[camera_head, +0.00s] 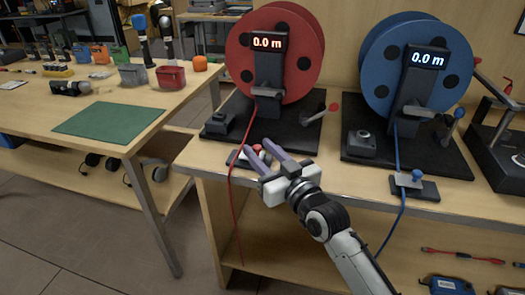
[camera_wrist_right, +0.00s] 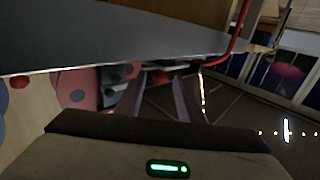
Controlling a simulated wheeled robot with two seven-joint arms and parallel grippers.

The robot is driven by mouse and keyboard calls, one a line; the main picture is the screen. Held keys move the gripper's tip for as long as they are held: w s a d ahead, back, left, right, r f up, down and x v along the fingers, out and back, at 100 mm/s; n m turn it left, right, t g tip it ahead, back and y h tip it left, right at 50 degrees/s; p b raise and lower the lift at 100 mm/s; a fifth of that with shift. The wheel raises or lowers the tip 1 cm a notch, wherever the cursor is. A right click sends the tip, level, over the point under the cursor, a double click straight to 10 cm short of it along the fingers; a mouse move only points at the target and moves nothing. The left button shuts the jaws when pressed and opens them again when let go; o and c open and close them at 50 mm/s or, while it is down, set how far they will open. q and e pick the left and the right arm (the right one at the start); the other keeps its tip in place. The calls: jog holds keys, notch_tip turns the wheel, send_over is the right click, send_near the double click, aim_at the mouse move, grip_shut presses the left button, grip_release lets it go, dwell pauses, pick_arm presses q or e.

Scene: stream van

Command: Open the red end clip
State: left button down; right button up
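The red end clip (camera_head: 237,158) sits near the front edge of the reel table, below the red reel (camera_head: 252,57). It has a dark base and a red knob, and it is partly hidden behind my right gripper (camera_head: 257,146). The gripper's two purple-grey fingers are apart, with the red knob showing between or just beyond their tips; I cannot tell if they touch it. The fingers also show apart in the right wrist view (camera_wrist_right: 158,88), with a small red part near their tips. The red cable (camera_head: 232,190) runs down over the table edge. My left gripper is not in view.
A blue reel (camera_head: 416,65) and a blue-knobbed clip (camera_head: 415,183) stand to the right. A crank with a red handle (camera_head: 333,107) is behind the gripper. A second table with a green mat (camera_head: 110,122) and several items stands at left, across a gap.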

jog(key=shift+s+d, duration=0.1)
jog(key=p+v, duration=0.1)
jog(key=v, duration=0.9)
dwell(0.3)
jog(key=shift+s, duration=0.1)
